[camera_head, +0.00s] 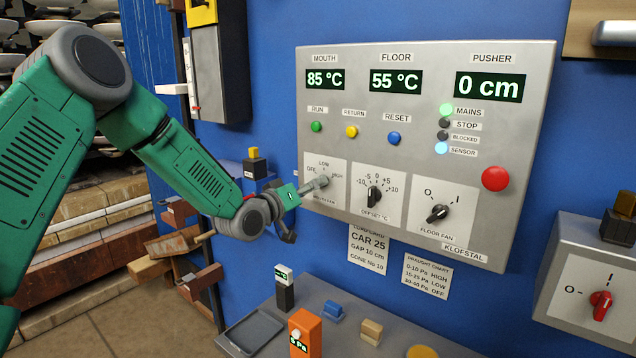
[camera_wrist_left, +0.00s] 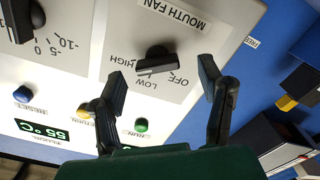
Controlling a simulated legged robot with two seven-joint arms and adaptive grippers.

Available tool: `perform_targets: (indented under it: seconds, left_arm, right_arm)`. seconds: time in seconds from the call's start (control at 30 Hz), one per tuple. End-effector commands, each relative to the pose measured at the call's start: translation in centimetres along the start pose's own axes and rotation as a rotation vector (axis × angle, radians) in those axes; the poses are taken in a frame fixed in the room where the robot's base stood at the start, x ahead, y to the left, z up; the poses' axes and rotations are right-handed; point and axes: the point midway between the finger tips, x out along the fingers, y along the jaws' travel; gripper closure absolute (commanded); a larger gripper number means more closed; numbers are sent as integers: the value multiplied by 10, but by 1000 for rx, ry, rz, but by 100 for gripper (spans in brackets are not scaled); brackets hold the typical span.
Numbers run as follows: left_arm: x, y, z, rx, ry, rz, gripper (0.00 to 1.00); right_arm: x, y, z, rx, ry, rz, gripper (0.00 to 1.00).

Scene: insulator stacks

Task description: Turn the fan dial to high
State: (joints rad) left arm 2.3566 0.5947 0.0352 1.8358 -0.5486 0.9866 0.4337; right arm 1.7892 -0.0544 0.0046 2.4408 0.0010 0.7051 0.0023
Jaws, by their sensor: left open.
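The mouth fan dial is a black knob (camera_wrist_left: 157,62) on a pale plate (camera_head: 341,197) marked OFF, LOW and HIGH, at the lower left of the grey control panel. In the left wrist view the plate appears upside down, and the knob's bar lies across it; I cannot tell which mark it points to. My left gripper (camera_head: 303,210) is open in front of this plate and hides the knob in the head view. Its two fingertips (camera_wrist_left: 163,83) are apart, one on either side below the knob in the wrist view, with nothing between them. My right gripper is not in view.
The offset dial (camera_head: 374,196) and floor fan dial (camera_head: 437,213) sit to the right on the panel. Green, yellow and blue buttons are above. A bench (camera_head: 262,309) below holds an orange meter (camera_head: 305,331). A box with a red switch (camera_head: 601,304) is at right.

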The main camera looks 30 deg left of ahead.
Motion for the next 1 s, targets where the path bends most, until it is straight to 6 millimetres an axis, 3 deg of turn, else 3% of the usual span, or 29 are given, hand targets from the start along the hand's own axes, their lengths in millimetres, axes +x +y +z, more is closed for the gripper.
perform_targets:
  seconds: [0.2,0.57,0.7,0.73,1.0]
  left_arm:
    - [25,1,0,2,0,1,38]
    - [30,1,0,2,-1,1,38]
    - [30,1,0,2,0,0,84]
    - [30,1,0,2,0,0,88]
    - [30,-1,1,79,0,0,87]
  right_arm:
    - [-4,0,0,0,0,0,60]
    - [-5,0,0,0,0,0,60]
    - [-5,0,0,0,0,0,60]
    - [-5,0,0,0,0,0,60]
    - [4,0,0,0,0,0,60]
